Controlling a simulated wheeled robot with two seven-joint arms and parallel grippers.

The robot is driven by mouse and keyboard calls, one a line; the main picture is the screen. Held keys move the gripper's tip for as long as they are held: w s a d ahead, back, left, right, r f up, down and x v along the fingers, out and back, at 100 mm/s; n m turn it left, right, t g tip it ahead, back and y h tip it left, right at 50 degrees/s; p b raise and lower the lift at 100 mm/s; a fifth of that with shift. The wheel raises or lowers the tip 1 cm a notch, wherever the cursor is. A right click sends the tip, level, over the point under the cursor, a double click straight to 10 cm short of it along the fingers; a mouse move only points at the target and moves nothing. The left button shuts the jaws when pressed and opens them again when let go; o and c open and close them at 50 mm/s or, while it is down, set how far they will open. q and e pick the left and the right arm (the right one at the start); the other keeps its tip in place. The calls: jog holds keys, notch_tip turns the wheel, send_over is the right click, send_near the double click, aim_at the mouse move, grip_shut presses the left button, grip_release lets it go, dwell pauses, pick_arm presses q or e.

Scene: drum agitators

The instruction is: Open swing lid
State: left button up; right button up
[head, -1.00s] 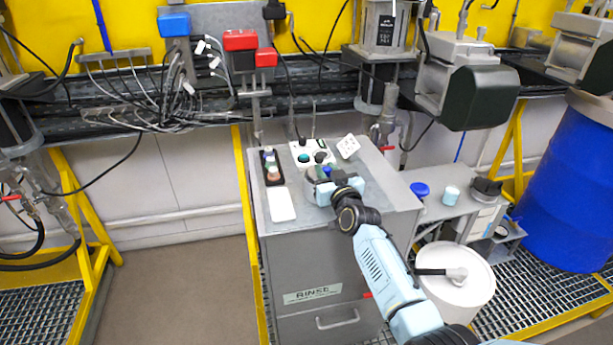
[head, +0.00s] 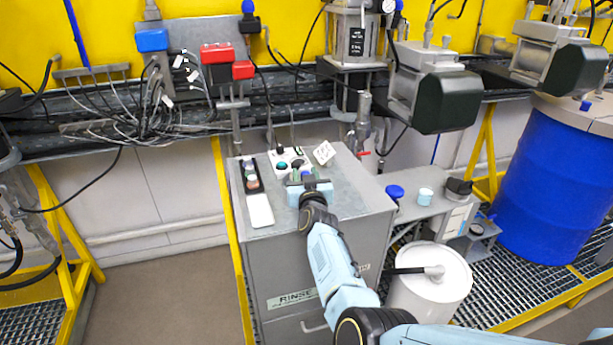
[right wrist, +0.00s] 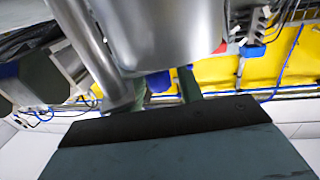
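My right gripper (head: 308,178) is over the top of the grey cabinet (head: 345,195), close to the white panel with round buttons (head: 290,163). Its two greenish fingers stand apart, with no object clearly held between them. In the right wrist view, a large shiny metal body (right wrist: 175,35) and a slanted metal tube fill the top and hide the fingertips. I cannot tell whether they touch. No part can be made out for certain as the swing lid. My left gripper is out of view.
A white pad (head: 260,211) and a black tray (head: 251,176) lie left of the gripper. A small tilted white card (head: 324,152) stands behind it. A white drum (head: 430,290) and a blue barrel (head: 560,180) stand at right.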

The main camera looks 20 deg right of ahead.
jog(key=shift+o, duration=0.4)
jog(key=shift+f, duration=0.1)
jog(key=shift+s+a, duration=0.2)
jog(key=shift+s, duration=0.25)
pick_arm(q)
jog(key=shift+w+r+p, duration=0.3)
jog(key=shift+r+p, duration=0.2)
jog(key=shift+p, duration=0.05)
pick_arm(e)
jog(key=v, duration=1.2)
jog(key=shift+s, duration=0.25)
jog(key=shift+c, duration=0.3)
